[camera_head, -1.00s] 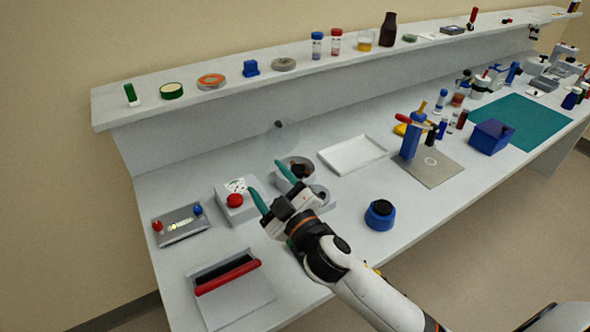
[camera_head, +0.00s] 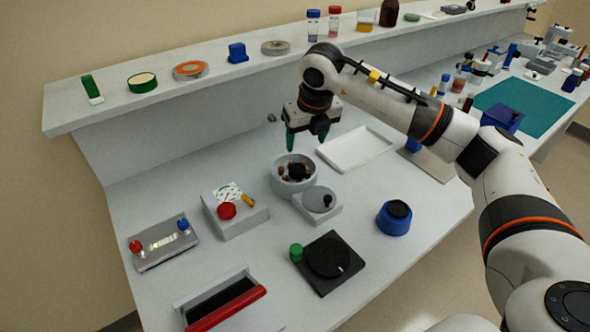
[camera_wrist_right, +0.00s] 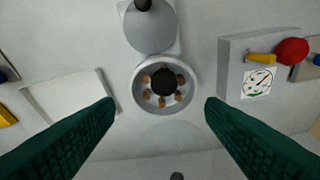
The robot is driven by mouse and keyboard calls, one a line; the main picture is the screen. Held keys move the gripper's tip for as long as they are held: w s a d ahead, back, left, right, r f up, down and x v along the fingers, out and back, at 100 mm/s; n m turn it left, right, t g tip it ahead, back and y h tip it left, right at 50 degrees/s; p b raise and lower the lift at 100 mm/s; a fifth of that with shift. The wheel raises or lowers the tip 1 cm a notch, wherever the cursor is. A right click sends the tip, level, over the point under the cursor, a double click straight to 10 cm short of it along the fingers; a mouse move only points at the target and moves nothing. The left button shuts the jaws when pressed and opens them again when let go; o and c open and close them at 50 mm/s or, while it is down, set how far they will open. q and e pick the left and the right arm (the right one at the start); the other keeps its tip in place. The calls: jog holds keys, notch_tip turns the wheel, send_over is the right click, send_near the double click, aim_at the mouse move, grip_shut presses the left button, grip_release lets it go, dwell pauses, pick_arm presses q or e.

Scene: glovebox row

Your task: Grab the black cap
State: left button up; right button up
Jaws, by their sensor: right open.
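A round black cap (camera_head: 297,171) sits in the middle of a round grey bowl-like device (camera_head: 281,185), ringed by several brown tube tops. In the right wrist view the black cap (camera_wrist_right: 165,82) lies near the centre, inside the device's light rim (camera_wrist_right: 137,92). My right gripper (camera_head: 306,143) points down above the device, apart from the cap. Its green fingers are spread wide on either side of the cap in the right wrist view (camera_wrist_right: 160,106), with nothing between them. My left gripper is not in view.
A grey lid with a black knob (camera_head: 327,201) adjoins the device. A box with a dial and red knob (camera_head: 240,217) stands at left, a white tray (camera_head: 357,150) at right. A blue black-topped pot (camera_head: 394,218) and a black plate device (camera_head: 328,262) stand nearer.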

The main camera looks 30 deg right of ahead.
jog(key=p, duration=0.1)
send_over(297, 168)
jog(key=s, duration=0.2)
notch_tip(297, 168, down, 6)
jog(key=shift+s+d+r, duration=0.1)
jog(key=shift+d+r, duration=0.05)
jog(key=p+x, duration=0.1)
jog(key=x, duration=0.1)
jog(key=p+x, duration=0.1)
jog(key=x, duration=0.1)
jog(key=shift+a, duration=0.25)
jog(key=shift+w+f, duration=0.3)
jog(key=shift+f, duration=0.3)
jog(key=c, duration=1)
